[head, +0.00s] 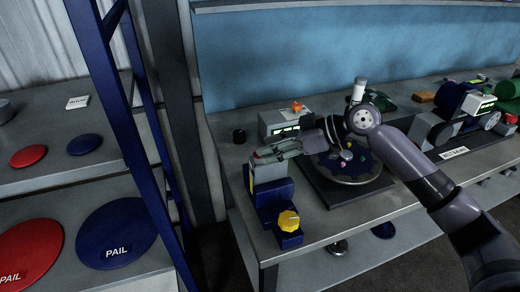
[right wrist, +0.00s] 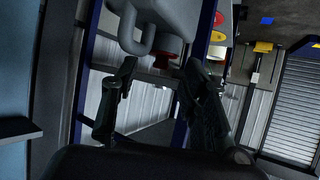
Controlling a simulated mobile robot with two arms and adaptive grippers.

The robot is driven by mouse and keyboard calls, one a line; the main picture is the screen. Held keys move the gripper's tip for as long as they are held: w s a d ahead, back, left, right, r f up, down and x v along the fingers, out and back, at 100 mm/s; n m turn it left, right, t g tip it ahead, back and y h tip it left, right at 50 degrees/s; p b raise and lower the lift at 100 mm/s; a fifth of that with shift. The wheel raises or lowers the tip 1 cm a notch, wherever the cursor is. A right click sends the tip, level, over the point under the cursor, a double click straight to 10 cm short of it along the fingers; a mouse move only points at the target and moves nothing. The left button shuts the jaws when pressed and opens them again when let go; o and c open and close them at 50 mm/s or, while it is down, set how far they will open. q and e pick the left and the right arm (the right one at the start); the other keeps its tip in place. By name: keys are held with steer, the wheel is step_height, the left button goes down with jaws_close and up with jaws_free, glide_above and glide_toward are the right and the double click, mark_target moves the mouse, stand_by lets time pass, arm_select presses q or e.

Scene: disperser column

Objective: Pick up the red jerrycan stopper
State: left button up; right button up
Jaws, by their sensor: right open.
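In the right wrist view, a red stopper (right wrist: 167,58) sits at the neck of a pale grey body with a curved handle (right wrist: 135,38), apparently the jerrycan. The stopper shows beyond and between the fingertips of my right gripper (right wrist: 161,66). These fingers are open and apart, with nothing held between them. In the head view, my right gripper (head: 262,153) reaches left over the near left end of the bench. I cannot make out the stopper in the head view. My left gripper is not in view.
The bench (head: 220,122) carries a dark round plate (head: 352,172), a blue fixture with a yellow knob (head: 289,220) and several machines. A blue rack upright (head: 115,125) stands left of it. Shelves hold a red lid (head: 25,254) and a blue lid (head: 116,233).

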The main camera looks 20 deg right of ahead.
steer(key=shift+x, duration=1.1)
steer(key=shift+r, duration=0.1)
steer(key=c, duration=0.7)
steer(key=shift+r, duration=0.1)
